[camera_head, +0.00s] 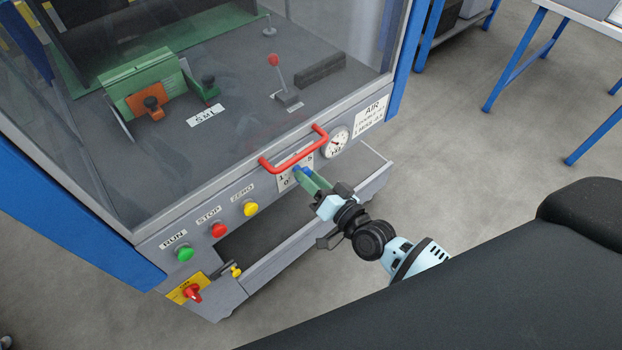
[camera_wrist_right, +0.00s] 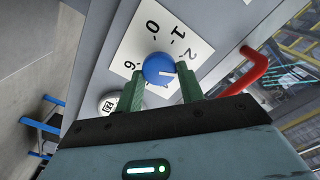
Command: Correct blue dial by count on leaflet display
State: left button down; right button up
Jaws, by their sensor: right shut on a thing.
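The blue dial (camera_wrist_right: 158,68) sits on a white number card (camera_wrist_right: 150,40) on the grey machine front. In the right wrist view my right gripper (camera_wrist_right: 161,84) is shut on the dial, with a green finger on each side. The dial's white mark points to the right in that view, a little below the 2. The digits 0, 1 and 2 are readable; a 6 or 9 is at the left. No leaflet display can be made out. My left gripper is not in view.
A red handle (camera_head: 263,163) arches over the card, close to my gripper. A gauge (camera_head: 335,142) is to the right. Yellow ZERO (camera_head: 250,208), red STOP (camera_head: 218,230) and green RUN (camera_head: 185,254) buttons are to the left. An open tray (camera_head: 310,240) lies below.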

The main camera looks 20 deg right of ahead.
dwell(0.3)
jog(key=o, duration=0.9)
jog(key=shift+o, duration=0.3)
jog(key=shift+s, duration=0.1)
jog(key=v, duration=0.7)
jog(key=shift+s+d, duration=0.15)
jog(key=shift+s, duration=0.15)
